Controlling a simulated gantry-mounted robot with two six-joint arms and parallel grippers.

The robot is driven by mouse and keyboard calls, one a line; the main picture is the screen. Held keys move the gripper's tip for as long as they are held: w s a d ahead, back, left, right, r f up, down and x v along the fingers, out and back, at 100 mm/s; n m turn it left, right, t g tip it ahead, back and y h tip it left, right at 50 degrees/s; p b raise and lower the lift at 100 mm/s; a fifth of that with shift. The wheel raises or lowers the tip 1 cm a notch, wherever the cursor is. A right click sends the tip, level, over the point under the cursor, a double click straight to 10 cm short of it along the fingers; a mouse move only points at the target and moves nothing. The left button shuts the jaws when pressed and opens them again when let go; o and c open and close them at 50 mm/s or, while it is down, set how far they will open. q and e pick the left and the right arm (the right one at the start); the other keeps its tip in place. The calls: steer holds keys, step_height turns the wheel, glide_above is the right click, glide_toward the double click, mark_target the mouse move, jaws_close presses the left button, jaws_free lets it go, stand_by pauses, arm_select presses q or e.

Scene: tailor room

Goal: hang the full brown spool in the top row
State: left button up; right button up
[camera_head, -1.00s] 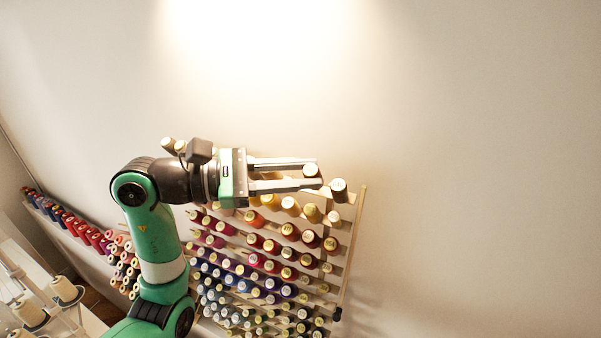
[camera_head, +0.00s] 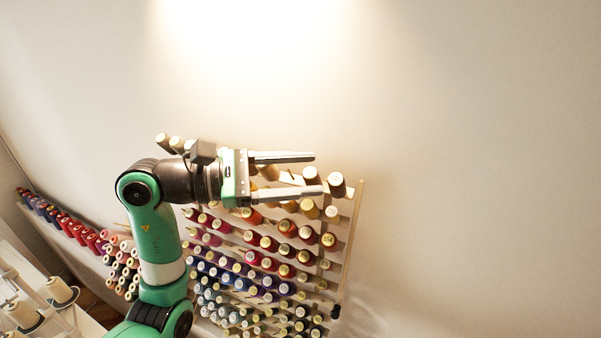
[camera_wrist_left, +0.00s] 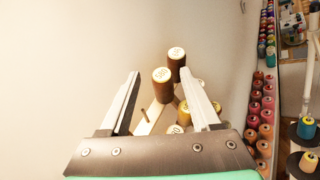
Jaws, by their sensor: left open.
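A brown spool (camera_head: 311,176) with a pale top is in the rack's top row, between the tips of my left gripper (camera_head: 318,172). The gripper is open, with clear gaps beside the spool in the left wrist view, where the spool (camera_wrist_left: 162,90) stands upright. Its foot is partly hidden, so the peg under it does not show. A second brown spool (camera_head: 337,185) is just right of it at the row's end; it also shows behind it in the left wrist view (camera_wrist_left: 177,67). My right gripper is not in view.
The thread rack (camera_head: 349,235) holds many coloured spools in rows below. A bare peg (camera_wrist_left: 145,116) shows nearer my gripper in the left wrist view. Several spools (camera_head: 177,143) stand at the top row's left. The wall (camera_head: 470,170) at right is clear.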

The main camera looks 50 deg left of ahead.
arm_select(q)
steer(key=b+v, duration=0.2)
steer(key=v, duration=0.9)
steer(key=shift+s, duration=0.3)
steer(key=shift+a, duration=0.1)
